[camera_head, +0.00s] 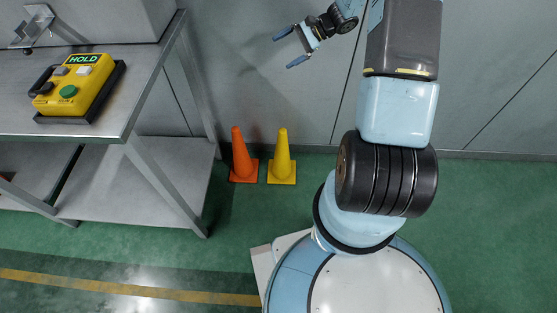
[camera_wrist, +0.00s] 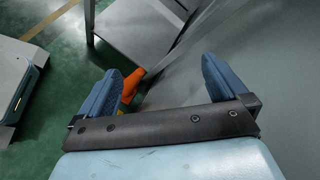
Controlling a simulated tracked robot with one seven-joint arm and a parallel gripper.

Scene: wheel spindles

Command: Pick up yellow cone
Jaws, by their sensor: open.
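The yellow cone (camera_head: 282,160) stands upright on the green floor in the head view, against the base of the grey wall. An orange cone (camera_head: 241,160) stands upright just left of it. My gripper (camera_head: 286,47) is open and empty, held high in front of the wall and well above both cones. In the wrist view, my gripper (camera_wrist: 160,85) shows its two blue fingers spread apart. The orange cone (camera_wrist: 132,82) shows beside the left finger there. Only a small patch of the yellow cone (camera_wrist: 129,98) shows beneath it; the finger hides part of the cones.
A metal table (camera_head: 95,135) with a lower shelf stands left of the cones, one leg close to the orange cone. A yellow control box (camera_head: 80,85) marked HOLD lies on top. The wall (camera_head: 300,110) is right behind the cones. Floor in front of them is clear.

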